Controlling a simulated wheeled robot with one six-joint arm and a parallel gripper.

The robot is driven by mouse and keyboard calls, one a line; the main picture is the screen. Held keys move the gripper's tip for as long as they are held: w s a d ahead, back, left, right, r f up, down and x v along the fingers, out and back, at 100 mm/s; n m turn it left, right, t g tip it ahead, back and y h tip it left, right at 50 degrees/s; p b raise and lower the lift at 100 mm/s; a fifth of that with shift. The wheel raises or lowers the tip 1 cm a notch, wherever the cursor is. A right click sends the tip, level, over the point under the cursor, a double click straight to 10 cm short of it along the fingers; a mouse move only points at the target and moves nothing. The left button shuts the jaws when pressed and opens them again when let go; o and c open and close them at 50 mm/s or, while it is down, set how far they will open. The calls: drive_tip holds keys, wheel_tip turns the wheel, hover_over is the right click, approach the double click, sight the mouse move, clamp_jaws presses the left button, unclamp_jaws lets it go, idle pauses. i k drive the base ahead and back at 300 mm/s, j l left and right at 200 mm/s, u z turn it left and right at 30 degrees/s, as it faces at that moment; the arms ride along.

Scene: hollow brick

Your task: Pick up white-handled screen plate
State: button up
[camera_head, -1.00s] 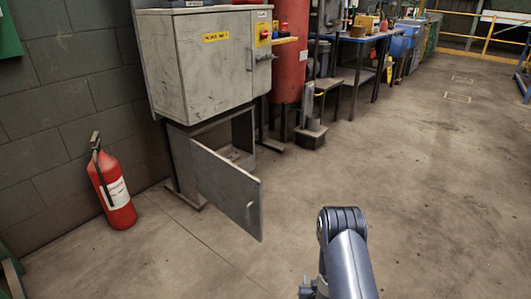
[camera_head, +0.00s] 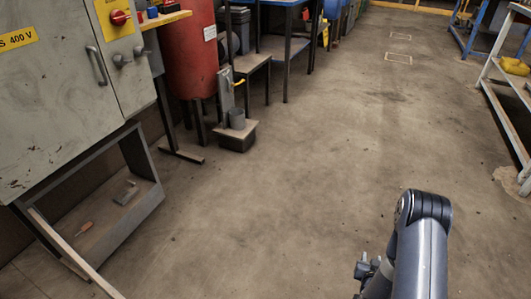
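I cannot make out a white-handled screen plate for certain. A small grey item with a raised part (camera_head: 126,192) lies in the open lower compartment (camera_head: 140,212) of the grey cabinet at left. It looks like a plate with a handle, but it is too small to be sure. My arm rises from the bottom right. The small dark end part at its left, seemingly my gripper (camera_head: 366,272), is partly cut off and far to the right of the compartment. I cannot tell whether it is open.
An orange-handled tool (camera_head: 84,229) lies in the same compartment. A red tank (camera_head: 190,50) and a grey stand (camera_head: 236,125) are behind. A shelf rack (camera_head: 507,95) stands at right. The middle floor is clear.

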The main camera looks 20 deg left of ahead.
sight(128, 191)
drive_tip(key=i+u, duration=0.4)
drive_tip(key=i+l+u, duration=0.1)
drive_tip(key=i+u, duration=0.35)
drive_tip(key=i, duration=0.15)
drive_tip(key=i+l+u, duration=0.25)
drive_tip(key=i+u, duration=0.15)
drive_tip(key=i+j+u, duration=0.2)
drive_tip(key=u, duration=0.3)
drive_tip(key=i+u, duration=0.7)
drive_tip(key=u, duration=0.3)
drive_tip(key=i+u, duration=0.15)
drive_tip(key=i, duration=0.2)
